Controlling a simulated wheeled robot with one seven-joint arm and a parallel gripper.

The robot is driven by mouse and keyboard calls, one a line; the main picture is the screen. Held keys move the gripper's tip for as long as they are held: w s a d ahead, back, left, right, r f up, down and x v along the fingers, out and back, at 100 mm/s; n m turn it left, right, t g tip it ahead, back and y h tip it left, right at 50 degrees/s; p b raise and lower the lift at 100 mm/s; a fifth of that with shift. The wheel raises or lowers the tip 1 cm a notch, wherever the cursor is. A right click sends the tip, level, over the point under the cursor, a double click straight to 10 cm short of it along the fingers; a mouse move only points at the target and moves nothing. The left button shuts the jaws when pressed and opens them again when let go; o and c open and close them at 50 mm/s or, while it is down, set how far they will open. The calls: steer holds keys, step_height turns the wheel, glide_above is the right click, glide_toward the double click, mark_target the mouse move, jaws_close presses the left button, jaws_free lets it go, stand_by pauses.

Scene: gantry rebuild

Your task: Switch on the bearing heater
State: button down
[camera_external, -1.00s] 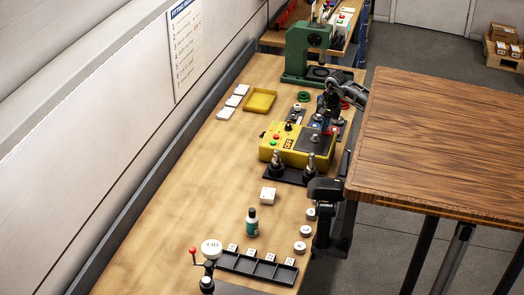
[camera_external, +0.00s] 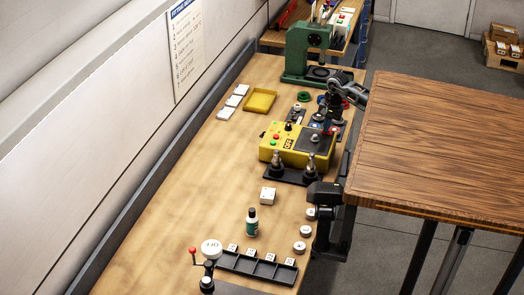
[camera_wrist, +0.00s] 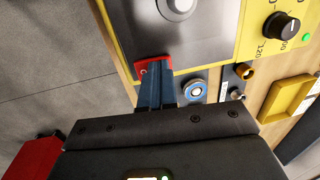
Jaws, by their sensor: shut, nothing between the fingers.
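The bearing heater (camera_external: 291,148) is a yellow box on the bench with a black knob, red and green buttons, a display and a dark top plate with a silver round piece. My gripper (camera_external: 329,126) is beyond the heater's far right side. In the wrist view its blue fingers (camera_wrist: 152,82) are shut and empty, beside the heater, over a red piece. Fingertip contact there cannot be told.
A ringed round part (camera_wrist: 195,88) and a yellow tray (camera_wrist: 288,103) show beside my fingers. The green press (camera_external: 306,50) stands behind. Dark stands with metal posts (camera_external: 292,175) stand in front of the heater. A wooden table (camera_external: 440,150) is at the right.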

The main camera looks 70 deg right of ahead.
mark_target(329, 132)
steer(key=shift+s, duration=0.3)
step_height(329, 132, up, 14)
steer(key=s, duration=0.2)
stand_by(0.5)
steer(key=shift+f+b, duration=0.1)
steer(key=shift+b, duration=0.2)
steer(key=w+b, duration=0.1)
steer(key=b, duration=1.1)
steer(key=shift+w, duration=0.35)
